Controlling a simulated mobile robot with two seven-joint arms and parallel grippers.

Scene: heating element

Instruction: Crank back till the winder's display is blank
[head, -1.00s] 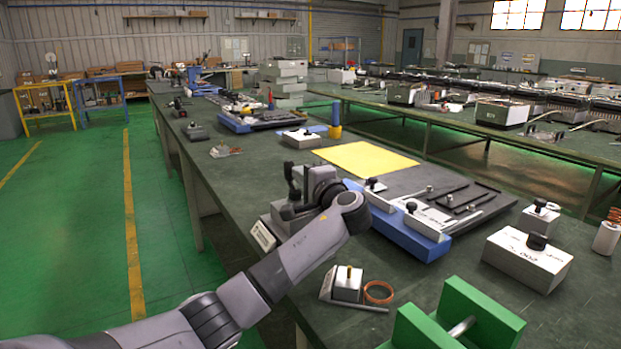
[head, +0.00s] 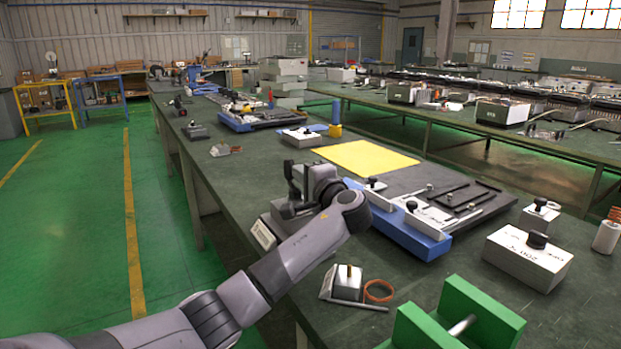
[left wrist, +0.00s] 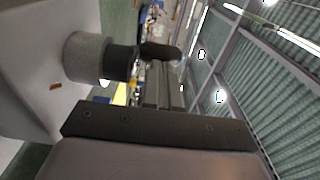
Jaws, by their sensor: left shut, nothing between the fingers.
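The winder (head: 265,236) is a grey box with a pale label on its near left side, on the near bench's left edge. My left gripper (left wrist: 163,82) is at it, shut and empty. In the head view, my arm hides much of the winder, and its dark crank parts are hard to separate from my gripper. In the left wrist view, a grey hub with a dark shaft comes out of a pale housing (left wrist: 30,75), and a dark rounded knob (left wrist: 160,51) lies by my fingertips; I cannot tell if they touch. The display cannot be read. My right gripper is not in view.
A blue-edged fixture (head: 410,236) stands right of my left wrist, near a yellow sheet (head: 366,157). A small block (head: 347,283), a copper ring (head: 379,291), a green bracket (head: 470,320) and a white weight (head: 527,258) are nearer. The green floor at left is open.

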